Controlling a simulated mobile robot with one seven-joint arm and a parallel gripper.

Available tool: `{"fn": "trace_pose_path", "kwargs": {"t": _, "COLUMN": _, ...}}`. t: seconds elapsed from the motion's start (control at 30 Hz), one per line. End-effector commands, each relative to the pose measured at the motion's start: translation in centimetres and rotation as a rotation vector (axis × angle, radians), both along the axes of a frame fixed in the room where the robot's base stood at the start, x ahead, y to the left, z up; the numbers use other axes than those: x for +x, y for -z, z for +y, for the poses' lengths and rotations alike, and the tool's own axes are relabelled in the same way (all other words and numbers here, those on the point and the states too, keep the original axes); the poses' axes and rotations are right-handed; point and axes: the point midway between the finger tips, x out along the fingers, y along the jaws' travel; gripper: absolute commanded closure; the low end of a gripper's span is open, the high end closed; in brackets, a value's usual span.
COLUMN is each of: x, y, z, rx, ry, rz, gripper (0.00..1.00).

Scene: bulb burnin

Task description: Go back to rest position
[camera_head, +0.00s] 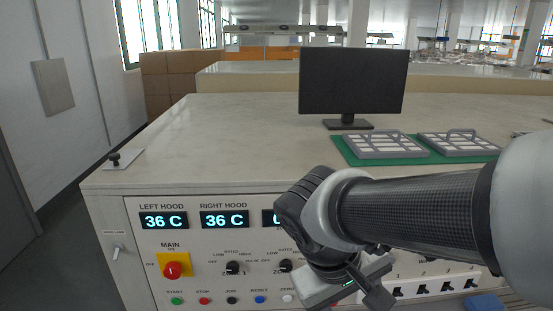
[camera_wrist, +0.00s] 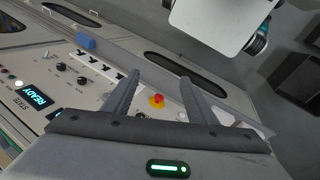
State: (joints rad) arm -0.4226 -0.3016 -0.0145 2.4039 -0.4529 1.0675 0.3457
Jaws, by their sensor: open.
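My gripper (camera_head: 350,296) is in front of the control panel's lower middle in the head view, with my arm reaching in from the right. It hides part of the panel, including most of a third display. In the wrist view my gripper (camera_wrist: 158,82) shows two fingers spread apart with nothing between them. Beyond the fingers is a red button on a yellow base (camera_wrist: 157,100). The control panel (camera_head: 200,245) has a red main knob on a yellow plate (camera_head: 172,270), two displays reading 36 C, black rotary knobs and small coloured buttons.
A black monitor (camera_head: 352,82) and two grey grid trays (camera_head: 385,148) on a green mat stand on the bench top (camera_head: 220,130). A row of switches (camera_head: 425,288) and a blue object (camera_head: 484,304) lie at lower right. The floor at left is clear.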

Motion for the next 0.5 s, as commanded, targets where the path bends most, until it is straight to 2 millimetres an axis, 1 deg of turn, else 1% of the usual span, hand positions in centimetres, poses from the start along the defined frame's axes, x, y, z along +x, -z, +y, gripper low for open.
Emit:
{"fn": "trace_pose_path", "kwargs": {"t": 0.03, "x": -0.6, "y": -0.9, "z": -0.6, "rx": 0.079, "ry": 0.048, "rz": -0.04, "gripper": 0.48}}
{"fn": "trace_pose_path", "kwargs": {"t": 0.2, "x": -1.5, "y": -3.0, "z": -0.9, "rx": 0.265, "ry": 0.125, "rz": -0.16, "gripper": 0.48}}
{"fn": "trace_pose_path", "kwargs": {"t": 0.47, "x": -1.9, "y": -6.6, "z": -1.4, "rx": 0.434, "ry": 0.195, "rz": -0.376, "gripper": 0.48}}
{"fn": "trace_pose_path", "kwargs": {"t": 0.5, "x": -1.9, "y": -8.2, "z": -1.2, "rx": 0.438, "ry": 0.192, "rz": -0.375, "gripper": 0.48}}
